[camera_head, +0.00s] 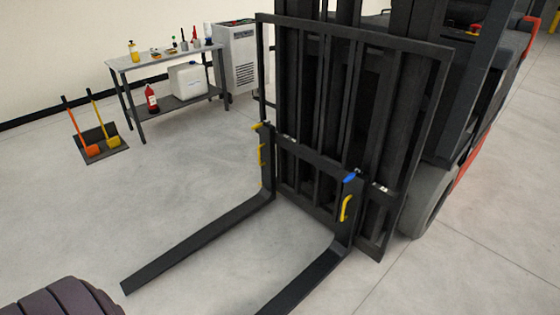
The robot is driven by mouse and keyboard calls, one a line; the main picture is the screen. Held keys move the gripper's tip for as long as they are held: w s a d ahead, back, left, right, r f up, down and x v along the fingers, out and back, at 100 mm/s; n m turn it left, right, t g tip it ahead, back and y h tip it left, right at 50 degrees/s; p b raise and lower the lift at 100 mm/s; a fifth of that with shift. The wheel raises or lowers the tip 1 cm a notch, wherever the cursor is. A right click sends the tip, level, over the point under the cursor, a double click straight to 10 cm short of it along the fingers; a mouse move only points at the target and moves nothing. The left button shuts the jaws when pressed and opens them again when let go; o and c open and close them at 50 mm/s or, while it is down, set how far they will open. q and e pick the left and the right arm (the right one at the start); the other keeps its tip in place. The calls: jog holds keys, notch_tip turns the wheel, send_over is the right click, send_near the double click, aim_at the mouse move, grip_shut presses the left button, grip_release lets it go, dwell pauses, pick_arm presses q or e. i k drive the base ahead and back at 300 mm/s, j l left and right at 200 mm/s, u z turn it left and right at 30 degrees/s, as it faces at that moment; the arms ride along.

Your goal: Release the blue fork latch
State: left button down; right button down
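The blue fork latch (350,177) is a small blue lever at the top of the right-hand fork (318,272), on the forklift's carriage bar. A yellow handle (345,208) sits just below it on the same fork's upright part. The left-hand fork (205,240) has a yellow latch (257,126) at its top and a yellow handle (261,155) below that. Whether the blue latch is engaged is too small to tell. Neither of my grippers shows in the head view, and nothing touches the latch.
The black forklift backrest (402,90) stands behind the forks. Brooms (88,148) stand left.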

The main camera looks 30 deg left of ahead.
aim_at(351, 176)
jog(key=i+j+u, duration=0.15)
jog(key=u, duration=0.3)
jog(key=i+j+u, duration=0.1)
jog(key=i+u, duration=0.15)
jog(key=u, duration=0.25)
jog(key=i+u, duration=0.25)
jog(key=u, duration=0.2)
jog(key=i+u, duration=0.2)
jog(key=u, duration=0.3)
jog(key=z, duration=2.45)
jog(key=i, duration=0.05)
